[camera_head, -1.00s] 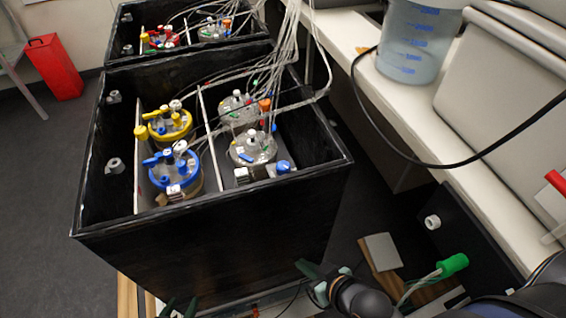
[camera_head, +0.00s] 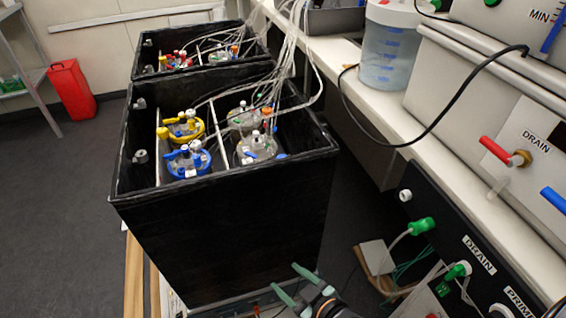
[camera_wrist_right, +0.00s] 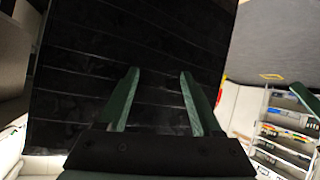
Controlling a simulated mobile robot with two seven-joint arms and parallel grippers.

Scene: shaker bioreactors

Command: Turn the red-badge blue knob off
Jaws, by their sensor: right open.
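Blue handles show at the right edge in the head view: one (camera_head: 553,200) below the DRAIN label and one (camera_head: 552,37) near the MIN label. I cannot make out a red badge on either. My right gripper (camera_head: 292,280) is low in front of the black bioreactor box (camera_head: 225,235), open and empty, well left of these handles. In the right wrist view the green fingers (camera_wrist_right: 158,80) are spread before the dark box wall. My left gripper is out of view.
A red handle (camera_head: 497,150) sits by the DRAIN label. A black panel (camera_head: 450,225) with green plugs (camera_head: 422,226) stands below the white bench (camera_head: 400,125). A black cable (camera_head: 440,145) hangs across the bench. A clear tank (camera_head: 388,55) stands on it.

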